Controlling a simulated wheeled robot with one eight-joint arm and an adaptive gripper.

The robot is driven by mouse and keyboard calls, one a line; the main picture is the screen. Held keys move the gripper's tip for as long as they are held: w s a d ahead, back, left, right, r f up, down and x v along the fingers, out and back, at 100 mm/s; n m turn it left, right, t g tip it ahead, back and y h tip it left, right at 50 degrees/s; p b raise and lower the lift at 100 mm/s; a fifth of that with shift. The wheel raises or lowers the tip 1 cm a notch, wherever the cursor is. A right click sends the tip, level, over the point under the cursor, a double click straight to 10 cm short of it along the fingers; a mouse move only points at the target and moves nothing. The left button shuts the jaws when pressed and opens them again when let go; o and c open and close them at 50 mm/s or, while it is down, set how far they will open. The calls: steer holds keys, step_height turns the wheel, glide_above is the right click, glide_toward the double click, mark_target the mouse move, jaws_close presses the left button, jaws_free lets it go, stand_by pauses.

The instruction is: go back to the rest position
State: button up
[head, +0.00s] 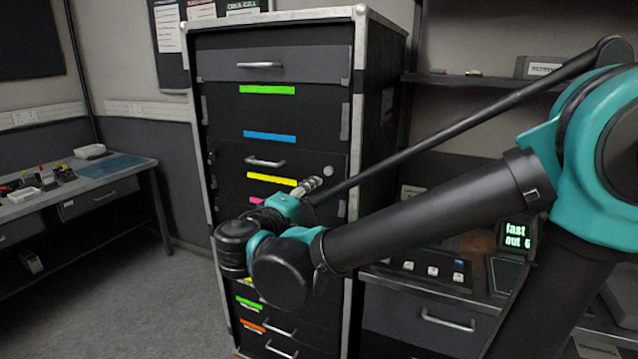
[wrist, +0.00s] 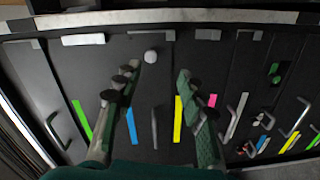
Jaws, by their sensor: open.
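My gripper (head: 308,186) is in front of the tall black drawer cabinet (head: 275,45), at about mid height in the head view. In the wrist view its two green and dark fingers (wrist: 157,78) are spread apart, with nothing held between them. The cabinet face lies beyond the fingers, turned sideways in that view. A round pale knob (wrist: 150,55) shows just past the fingertips; it is also in the head view (head: 328,171). Whether the fingertips touch the cabinet I cannot tell. My arm hides part of the lower drawers.
The drawers carry coloured strips, such as green (head: 267,90), blue (head: 270,136) and yellow (head: 272,179), and bar handles. A workbench (head: 105,186) with small items stands left. A shelf (head: 470,80) and a counter with a lit display (head: 517,236) are right. Floor is open at lower left.

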steer(key=w+d+f+m+g, duration=0.3)
steer(key=d+f+g, duration=0.5)
steer(key=d+f, duration=1)
steer(key=s+d+f+m+g+y, duration=0.2)
steer(key=s+d+f+m+y, duration=0.1)
steer(key=s+d+f+m, duration=0.1)
steer(key=s+d+f+m+g+y, duration=0.2)
steer(key=s+d+f+m+y, duration=0.1)
steer(key=s+f, duration=0.4)
step_height(320, 180, down, 2)
steer(key=shift+s+d+f+m, duration=0.1)
steer(key=shift+s+d+m, duration=0.1)
steer(key=shift+d+m, duration=0.45)
